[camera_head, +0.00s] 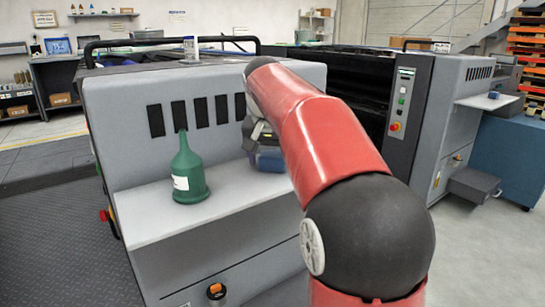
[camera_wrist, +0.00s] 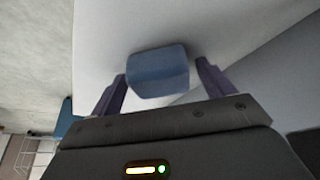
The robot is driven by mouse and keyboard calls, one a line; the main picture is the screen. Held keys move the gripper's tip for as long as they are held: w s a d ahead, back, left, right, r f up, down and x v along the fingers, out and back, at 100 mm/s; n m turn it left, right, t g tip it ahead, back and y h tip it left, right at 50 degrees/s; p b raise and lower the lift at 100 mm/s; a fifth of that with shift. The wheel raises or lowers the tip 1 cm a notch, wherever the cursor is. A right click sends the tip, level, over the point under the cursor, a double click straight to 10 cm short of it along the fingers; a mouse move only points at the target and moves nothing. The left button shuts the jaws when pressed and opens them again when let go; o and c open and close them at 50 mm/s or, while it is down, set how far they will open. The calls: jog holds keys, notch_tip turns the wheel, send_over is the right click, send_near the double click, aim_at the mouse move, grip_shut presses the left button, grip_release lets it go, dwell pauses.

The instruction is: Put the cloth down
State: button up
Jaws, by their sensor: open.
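The cloth (camera_wrist: 157,75) is a folded blue pad on the pale shelf, between my two finger tips in the wrist view. In the head view the cloth (camera_head: 270,162) shows as a small blue patch under my gripper, partly hidden by it. My gripper (camera_wrist: 160,66) is open, with one dark finger on each side of the cloth. A gap shows between the cloth and the right finger; I cannot tell whether the left finger touches it. In the head view my arm hides part of the shelf (camera_head: 148,212).
A green bottle (camera_head: 187,175) with a narrow neck stands on the shelf left of my gripper. The slotted grey machine panel (camera_head: 115,100) rises behind the shelf. A white-and-blue container (camera_head: 190,48) stands on top. Another machine (camera_head: 452,110) is at the right.

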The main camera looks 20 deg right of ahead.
jog(key=p+v, duration=0.2)
jog(key=v, duration=1)
jog(key=shift+p, duration=0.35)
jog(key=shift+r, duration=0.15)
jog(key=s+a+f+n+t+y, duration=0.1)
jog(key=s+a+f+n, duration=0.2)
jog(key=s+f, duration=0.8)
jog(key=s+a+f+n+y, duration=0.1)
jog(key=s+a+f+n, duration=0.2)
jog(key=s+f, duration=0.9)
jog(key=shift+s+a+f+n+t+y, duration=0.15)
jog(key=shift+a+f+n+t+y, duration=0.25)
jog(key=shift+a, duration=0.75)
jog(key=shift+f, duration=0.1)
